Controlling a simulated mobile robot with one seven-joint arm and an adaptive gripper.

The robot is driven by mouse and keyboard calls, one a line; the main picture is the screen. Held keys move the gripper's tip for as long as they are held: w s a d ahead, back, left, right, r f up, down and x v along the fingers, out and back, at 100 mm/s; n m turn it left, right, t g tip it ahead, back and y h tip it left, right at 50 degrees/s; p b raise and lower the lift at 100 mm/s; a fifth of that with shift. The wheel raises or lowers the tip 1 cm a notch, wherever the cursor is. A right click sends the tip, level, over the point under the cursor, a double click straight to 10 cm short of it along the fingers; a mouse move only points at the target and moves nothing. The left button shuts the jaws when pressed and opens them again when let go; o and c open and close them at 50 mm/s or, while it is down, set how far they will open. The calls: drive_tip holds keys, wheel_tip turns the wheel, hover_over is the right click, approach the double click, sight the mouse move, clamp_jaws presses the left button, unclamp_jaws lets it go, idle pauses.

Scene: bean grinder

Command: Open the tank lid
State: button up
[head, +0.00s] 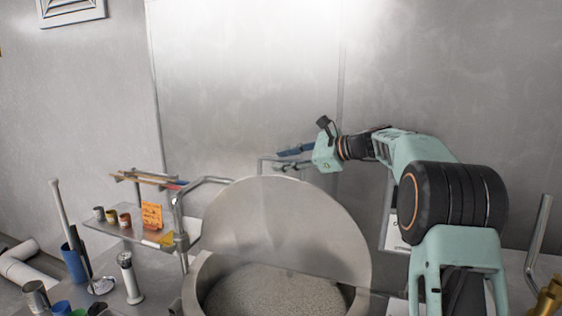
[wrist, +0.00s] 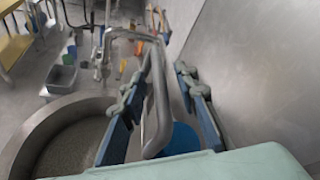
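The tank lid (head: 290,222) is a large round grey metal disc. It stands raised at a steep tilt above the tank (head: 200,285), whose mouth is uncovered and shows grainy grey contents. The tank rim also shows at the left of the wrist view (wrist: 28,140). My gripper (head: 282,159) is at the lid's top edge, by a thin metal bar. In the wrist view my gripper (wrist: 160,80) has its two blue fingers spread, with a bent metal tube (wrist: 158,115) between them. Whether either finger touches the tube is unclear.
A shelf (head: 110,228) with small cups and an orange card (head: 152,215) stands left of the tank. Cups and a white-and-black grinder-like tool (head: 130,278) stand at the lower left. Bare metal wall panels (head: 245,90) rise behind. Brass-coloured parts (head: 548,298) sit at the right.

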drive_tip(key=v, duration=1.1)
drive_tip(key=shift+s+f, duration=0.1)
